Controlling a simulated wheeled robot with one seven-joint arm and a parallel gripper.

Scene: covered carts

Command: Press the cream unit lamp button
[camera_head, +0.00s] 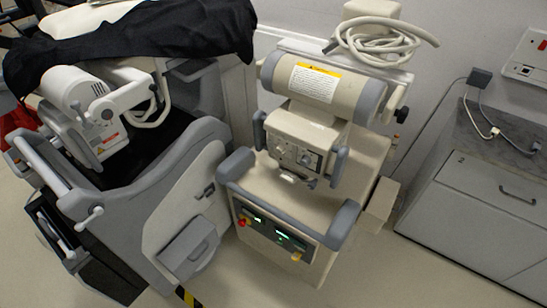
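The cream unit (371,177) is a wheeled medical machine in the middle of the view, with grey bumpers. Its cream and grey cylinder (322,87) lies across the top with a yellow and white warning label. Below it hangs a cream box (297,146) with dials and small controls on its front face. Lower down, a dark control panel (270,232) has green lit displays, a red and yellow knob (242,221) at left and a yellowish knob (296,256) at right. I cannot tell which control is the lamp button. My gripper is not in view.
A grey and white cart (137,192), partly covered by a black cloth (135,38), stands close on the left. A coiled pale cable (372,42) tops the cream unit. A grey cabinet (480,215) stands at right. Pale floor (375,275) is clear at the front right.

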